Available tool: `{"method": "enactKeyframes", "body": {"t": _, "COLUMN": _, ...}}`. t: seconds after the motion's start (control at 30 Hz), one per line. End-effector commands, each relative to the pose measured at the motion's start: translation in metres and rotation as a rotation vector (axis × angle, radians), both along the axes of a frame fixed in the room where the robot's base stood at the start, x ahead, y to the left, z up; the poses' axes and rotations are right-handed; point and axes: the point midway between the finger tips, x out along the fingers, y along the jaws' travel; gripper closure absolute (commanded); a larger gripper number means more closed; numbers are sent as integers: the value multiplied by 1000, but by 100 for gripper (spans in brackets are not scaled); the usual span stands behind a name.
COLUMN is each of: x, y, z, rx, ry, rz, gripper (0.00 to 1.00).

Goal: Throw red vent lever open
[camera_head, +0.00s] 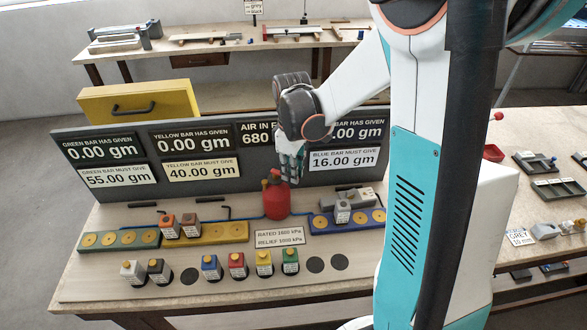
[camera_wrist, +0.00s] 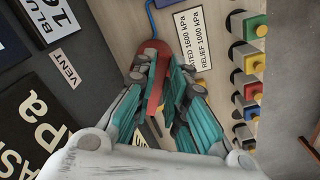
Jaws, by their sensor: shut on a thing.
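A red air bottle (camera_head: 276,201) stands upright on the bench in front of the grey display panel. A small red part, which looks like the vent lever (camera_head: 272,175), sits at its top. My gripper (camera_head: 289,173) reaches down at the top of the bottle, and its fingers partly hide the lever. In the wrist view, the red bottle (camera_wrist: 155,50) shows between the teal fingers of my gripper (camera_wrist: 162,78). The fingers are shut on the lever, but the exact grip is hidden. A VENT label (camera_wrist: 66,68) is on the panel beside it.
The display panel (camera_head: 100,196) stands close behind the bottle; its air reading is partly hidden by my arm. A blue hose (camera_wrist: 150,20) runs to the bottle. Coloured blocks, such as the red one (camera_head: 237,260), stand in front. A yellow drawer (camera_head: 175,100) is behind.

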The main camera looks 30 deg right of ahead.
Motion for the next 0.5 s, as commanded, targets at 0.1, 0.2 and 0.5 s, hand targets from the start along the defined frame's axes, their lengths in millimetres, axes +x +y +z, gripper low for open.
{"method": "enactKeyframes", "body": {"t": 0.1, "x": -3, "y": 5, "z": -1, "rx": 0, "ry": -1, "rz": -107, "gripper": 100}}
{"method": "enactKeyframes", "body": {"t": 0.2, "x": -6, "y": 10, "z": 0, "rx": 0, "ry": -1, "rz": -202, "gripper": 100}}
{"method": "enactKeyframes", "body": {"t": 0.5, "x": -9, "y": 23, "z": 0, "rx": 1, "ry": -1, "rz": -462, "gripper": 100}}
